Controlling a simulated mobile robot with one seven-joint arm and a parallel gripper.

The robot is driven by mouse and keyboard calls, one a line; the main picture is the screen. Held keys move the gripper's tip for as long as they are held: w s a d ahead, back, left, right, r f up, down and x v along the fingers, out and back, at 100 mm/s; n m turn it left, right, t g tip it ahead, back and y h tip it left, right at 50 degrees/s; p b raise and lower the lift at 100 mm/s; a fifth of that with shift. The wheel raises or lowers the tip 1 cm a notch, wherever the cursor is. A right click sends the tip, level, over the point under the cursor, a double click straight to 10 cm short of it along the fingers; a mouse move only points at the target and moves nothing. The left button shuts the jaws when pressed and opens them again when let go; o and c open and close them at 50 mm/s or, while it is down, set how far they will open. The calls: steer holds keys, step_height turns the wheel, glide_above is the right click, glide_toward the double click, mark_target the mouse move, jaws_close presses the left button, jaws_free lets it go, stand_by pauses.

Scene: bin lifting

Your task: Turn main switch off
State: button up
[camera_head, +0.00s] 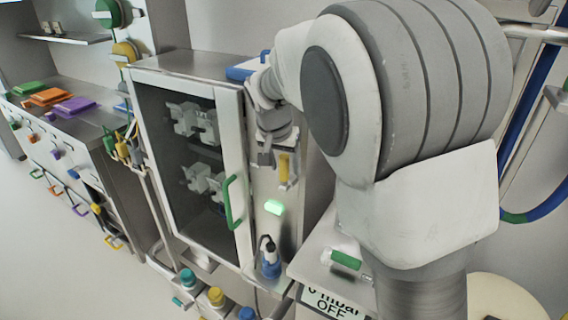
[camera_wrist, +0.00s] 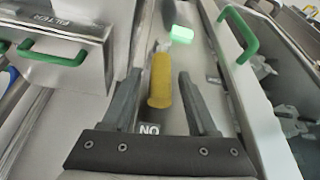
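The main switch appears to be the yellow handle (camera_head: 284,170) on the narrow grey panel right of the glass-door cabinet. In the wrist view the yellow handle (camera_wrist: 160,82) lies lengthwise between the two dark fingers of my gripper (camera_wrist: 158,75). The fingers are open, with a visible gap on each side of the handle. A label reading "NO" in the picture (camera_wrist: 149,129) shows near the gripper's base.
A lit green lamp (camera_head: 274,207) is below the handle. The cabinet (camera_head: 190,135) has a green door handle (camera_head: 232,202) close to my gripper. A blue plug (camera_head: 270,264) sits lower on the panel. A box marked "FILTER" (camera_wrist: 52,45) stands at the left in the wrist view.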

jaws_close()
stand_by(1.2)
